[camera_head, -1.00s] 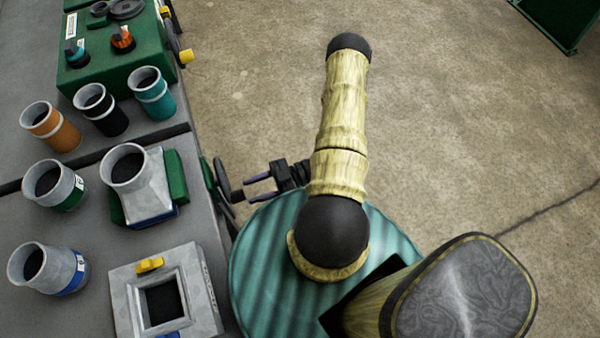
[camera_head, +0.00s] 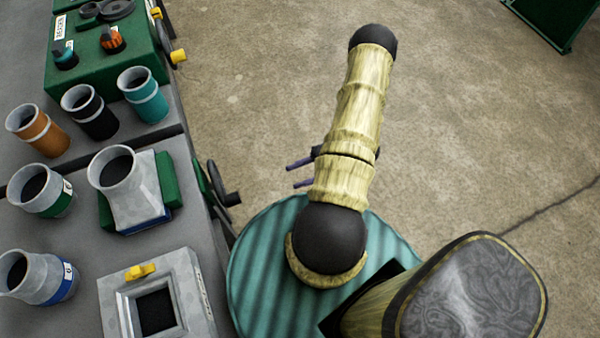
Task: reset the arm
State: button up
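My gripper (camera_head: 297,173) shows to the left of my arm, low over the floor and to the right of the bench edge. Its two thin purple-dark fingers point left and stand apart with nothing between them. The rest of the gripper is mostly hidden behind my bamboo-coloured arm. The arm reaches up the picture from the black joint and bends back down to the gripper out of sight.
The grey bench (camera_head: 25,225) on the left holds orange (camera_head: 40,134), black (camera_head: 93,116) and teal (camera_head: 148,100) collared cylinders, several grey duct fittings and a green control box (camera_head: 105,62). A handwheel (camera_head: 222,185) juts from its edge. The concrete floor (camera_head: 480,110) at right is clear; a green object (camera_head: 548,20) stands top right.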

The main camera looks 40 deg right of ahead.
dwell(0.4)
jog(key=w+a+r+m+h+p, duration=0.1)
jog(key=w+a+r+m+h, duration=0.1)
jog(key=r+m+h, duration=0.3)
jog(key=w+a+r+m+g+h+p, duration=0.1)
jog(key=a+r+m+h, duration=0.4)
jog(key=r, duration=0.7)
jog(key=w+a+r+m+g+h+p, duration=0.1)
jog(key=w+a+r+m+h+p, duration=0.1)
jog(key=w+a+r+m+h, duration=0.2)
notch_tip(320, 180, up, 4)
jog(key=m+h, duration=0.2)
jog(key=h, duration=0.1)
jog(key=shift+a+r, duration=0.15)
jog(key=shift+w+a, duration=0.1)
